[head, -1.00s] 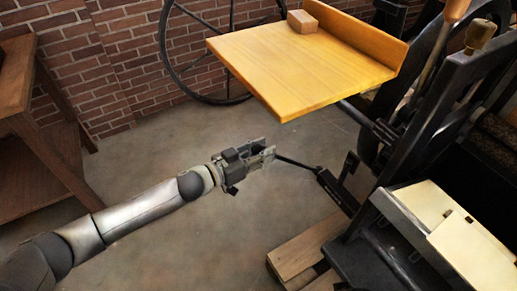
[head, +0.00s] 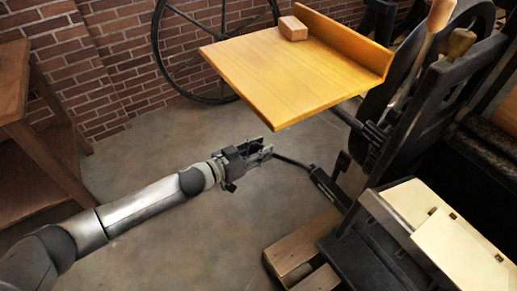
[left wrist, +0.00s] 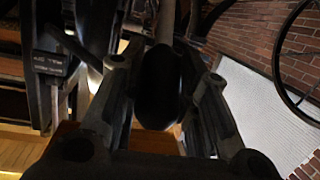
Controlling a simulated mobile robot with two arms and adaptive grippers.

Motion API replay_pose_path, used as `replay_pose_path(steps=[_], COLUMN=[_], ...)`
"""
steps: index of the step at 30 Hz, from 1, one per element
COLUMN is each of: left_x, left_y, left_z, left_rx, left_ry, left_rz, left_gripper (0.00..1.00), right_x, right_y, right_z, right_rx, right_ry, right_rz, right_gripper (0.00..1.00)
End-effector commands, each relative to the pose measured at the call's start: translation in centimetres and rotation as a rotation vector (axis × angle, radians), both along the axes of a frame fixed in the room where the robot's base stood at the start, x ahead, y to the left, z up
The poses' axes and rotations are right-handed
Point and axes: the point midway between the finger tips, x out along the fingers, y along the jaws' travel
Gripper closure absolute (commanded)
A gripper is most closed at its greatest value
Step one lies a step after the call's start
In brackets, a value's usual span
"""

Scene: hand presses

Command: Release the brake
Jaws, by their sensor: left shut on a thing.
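My left gripper (head: 264,152) is at the picture's middle in the head view, at the end of the arm from the left. It is shut on the free end of a thin black lever (head: 292,162), which appears to be the brake lever. The lever runs right to a dark bracket (head: 328,186) low on the press. In the left wrist view a dark rounded handle (left wrist: 160,92) lies between the two fingers. My right gripper is not in view.
A yellow wooden board (head: 285,75) with a small block (head: 293,28) juts out above and behind the gripper. The press frame (head: 440,100) fills the right side. Wooden beams (head: 295,245) lie below the lever. A wooden stand (head: 25,110) is at left; floor between is clear.

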Motion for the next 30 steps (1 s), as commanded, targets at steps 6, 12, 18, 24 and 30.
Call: replay_pose_path(steps=[6,12,18,24,30], left_x=[0.3,0.2,0.2,-0.1,-1.9], left_y=[-0.3,-0.3,-0.2,0.2,2.3], left_z=[0.8,0.7,0.6,0.5,1.0], left_rx=[-0.004,-0.006,-0.004,-0.005,-0.003], left_ry=[-0.015,-0.013,-0.009,-0.007,-0.007], left_rz=[-0.003,-0.003,-0.002,-0.001,-0.001], left_gripper=[1.0,0.51,0.48,0.48,0.48], right_x=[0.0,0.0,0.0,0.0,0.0], right_y=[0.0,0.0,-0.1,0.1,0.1], right_z=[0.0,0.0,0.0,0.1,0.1], right_rx=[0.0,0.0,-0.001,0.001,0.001], right_ry=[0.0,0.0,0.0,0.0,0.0], right_rz=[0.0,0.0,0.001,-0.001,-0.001], right_gripper=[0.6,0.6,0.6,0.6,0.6])
